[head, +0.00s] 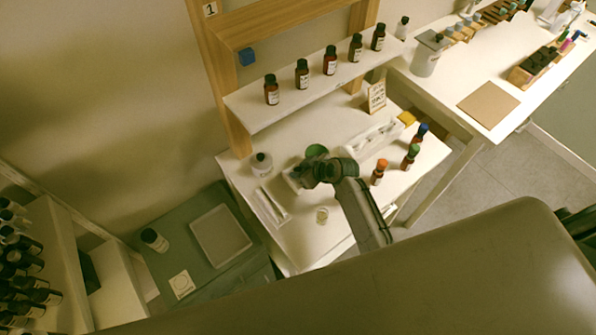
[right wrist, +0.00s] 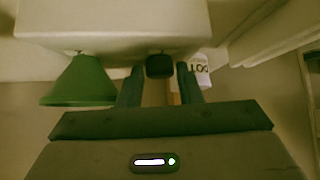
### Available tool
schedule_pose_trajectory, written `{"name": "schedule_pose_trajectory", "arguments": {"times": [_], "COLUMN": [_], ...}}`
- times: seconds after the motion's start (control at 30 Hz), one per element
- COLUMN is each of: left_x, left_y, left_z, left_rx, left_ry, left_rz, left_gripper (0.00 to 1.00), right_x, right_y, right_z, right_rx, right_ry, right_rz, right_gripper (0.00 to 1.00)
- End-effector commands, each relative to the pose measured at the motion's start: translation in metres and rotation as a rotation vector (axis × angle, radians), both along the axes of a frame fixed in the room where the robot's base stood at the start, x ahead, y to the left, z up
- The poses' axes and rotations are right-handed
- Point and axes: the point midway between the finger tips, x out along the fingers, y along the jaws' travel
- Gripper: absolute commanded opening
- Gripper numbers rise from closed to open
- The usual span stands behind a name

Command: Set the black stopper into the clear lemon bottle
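My right gripper (head: 305,177) is over the left part of the white table, beside a white block (head: 291,180). In the right wrist view its two fingers (right wrist: 160,88) are apart, with a small black piece, which looks like the black stopper (right wrist: 159,65), between their tips. Narrow gaps show on both sides of it, and it sits against the edge of the white block. The stopper is hidden in the head view. My left gripper is not in view.
A green cone (right wrist: 80,82) is beside the block. Several brown bottles stand on the shelf (head: 315,88) above. An orange-capped bottle (head: 379,172) stands right of my arm.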

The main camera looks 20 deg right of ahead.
Motion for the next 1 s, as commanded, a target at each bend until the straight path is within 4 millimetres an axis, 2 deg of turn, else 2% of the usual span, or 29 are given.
{"name": "schedule_pose_trajectory", "arguments": {"times": [0.03, 0.17, 0.2, 0.47, 0.63, 0.77, 1.0], "left_x": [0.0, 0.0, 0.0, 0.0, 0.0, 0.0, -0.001], "left_y": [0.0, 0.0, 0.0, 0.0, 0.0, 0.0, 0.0], "left_z": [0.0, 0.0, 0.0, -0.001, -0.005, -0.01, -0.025], "left_rx": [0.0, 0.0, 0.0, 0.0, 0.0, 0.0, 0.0], "left_ry": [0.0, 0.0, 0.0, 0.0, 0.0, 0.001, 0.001], "left_rz": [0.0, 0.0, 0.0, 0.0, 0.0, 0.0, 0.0], "left_gripper": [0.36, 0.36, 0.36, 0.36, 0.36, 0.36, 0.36], "right_x": [0.0, 0.0, 0.0, 0.0, 0.001, 0.0, 0.001], "right_y": [0.0, 0.0, 0.0, 0.0, 0.0, 0.0, 0.0], "right_z": [0.0, 0.0, 0.0, 0.001, 0.009, 0.024, 0.064], "right_rx": [0.0, 0.0, 0.0, 0.0, 0.0, 0.0, 0.0], "right_ry": [0.0, 0.0, 0.0, 0.0, -0.002, -0.002, -0.005], "right_rz": [0.0, 0.0, 0.0, 0.0, 0.0, 0.0, 0.001], "right_gripper": [0.32, 0.06, 0.04, 0.04, 0.04, 0.04, 0.04]}}
